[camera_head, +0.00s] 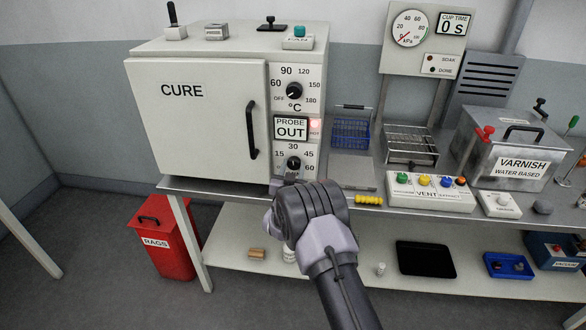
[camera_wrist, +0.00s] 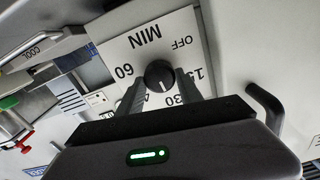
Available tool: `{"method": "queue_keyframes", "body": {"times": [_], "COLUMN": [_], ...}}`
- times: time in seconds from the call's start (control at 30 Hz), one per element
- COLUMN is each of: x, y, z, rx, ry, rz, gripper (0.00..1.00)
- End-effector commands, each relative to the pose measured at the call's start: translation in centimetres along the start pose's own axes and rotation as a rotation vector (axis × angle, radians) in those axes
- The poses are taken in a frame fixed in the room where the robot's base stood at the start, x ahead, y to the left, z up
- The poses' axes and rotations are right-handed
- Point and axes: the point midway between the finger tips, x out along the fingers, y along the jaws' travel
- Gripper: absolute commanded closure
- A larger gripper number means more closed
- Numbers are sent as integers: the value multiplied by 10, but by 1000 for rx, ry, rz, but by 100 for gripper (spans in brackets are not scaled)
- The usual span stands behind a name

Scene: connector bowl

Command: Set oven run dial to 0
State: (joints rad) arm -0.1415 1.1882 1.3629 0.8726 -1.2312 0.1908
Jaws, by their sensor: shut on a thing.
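The white oven marked CURE (camera_head: 196,120) stands on the bench with its door shut. Its run dial (camera_head: 293,163) is the lower black knob, with 15, 30, 45 and 60 around it. In the wrist view the run dial (camera_wrist: 159,73) sits on a plate marked MIN and OFF. My gripper (camera_wrist: 161,90) has one finger on each side of the knob and is shut on it. I cannot clearly tell which number the pointer faces. In the head view my gripper (camera_head: 284,182) is just below the dial, its fingertips mostly hidden.
The door handle (camera_head: 252,130) juts out to the left. A blue basket (camera_head: 350,132) and the VENT box (camera_head: 430,191) are to the right.

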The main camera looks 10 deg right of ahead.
Motion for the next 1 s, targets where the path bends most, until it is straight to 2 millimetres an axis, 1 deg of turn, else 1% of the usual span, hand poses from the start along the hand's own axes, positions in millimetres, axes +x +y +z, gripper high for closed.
{"method": "queue_keyframes", "body": {"times": [0.27, 0.47, 1.0], "x": [0, 0, 0], "y": [0, 0, -1], "z": [1, 2, 2], "rx": [-28, -130, -627], "ry": [0, 0, -1], "rz": [0, 0, 0], "gripper": [98, 98, 98]}}
